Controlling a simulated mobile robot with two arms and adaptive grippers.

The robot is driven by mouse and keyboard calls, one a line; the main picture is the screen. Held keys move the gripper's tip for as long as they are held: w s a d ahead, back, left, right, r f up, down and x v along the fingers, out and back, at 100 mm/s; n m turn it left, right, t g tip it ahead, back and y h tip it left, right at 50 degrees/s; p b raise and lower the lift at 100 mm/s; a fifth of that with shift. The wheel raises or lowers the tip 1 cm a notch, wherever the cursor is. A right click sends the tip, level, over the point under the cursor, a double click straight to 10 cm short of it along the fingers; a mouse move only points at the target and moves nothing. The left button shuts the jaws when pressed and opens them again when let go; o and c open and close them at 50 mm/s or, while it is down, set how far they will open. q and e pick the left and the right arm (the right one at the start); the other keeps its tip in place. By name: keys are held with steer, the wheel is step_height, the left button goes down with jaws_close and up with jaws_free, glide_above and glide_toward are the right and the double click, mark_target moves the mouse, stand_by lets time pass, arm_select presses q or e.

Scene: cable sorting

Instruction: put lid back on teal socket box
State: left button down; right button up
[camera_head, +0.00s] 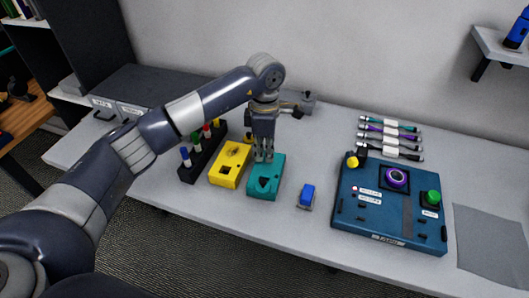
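The teal socket box (265,187) sits on the table with dark openings in its top. My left gripper (263,157) points down at the back edge of the teal box. Its fingertips overlap that edge in the picture, and I cannot tell whether they touch it. The fingers look close together, but whether they hold anything is unclear. I cannot make out a separate lid. My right gripper is not in view.
A yellow box (224,177) stands just left of the teal box. A black rack (197,168) with coloured plugs is further left. A small blue connector (307,194) and a blue panel (385,222) are to the right. Several cables (390,141) lie behind the panel.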

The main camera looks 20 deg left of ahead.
arm_select(q)
steer(key=shift+w+a+r+b, duration=0.1)
steer(key=shift+w+a+b, duration=0.15)
steer(key=shift+w+b, duration=0.6)
stand_by(0.5)
steer(key=shift+w, duration=0.15)
steer(key=c, duration=1.9)
jaws_free()
steer(key=o, duration=0.5)
step_height(320, 180, up, 7)
steer(key=p, duration=0.4)
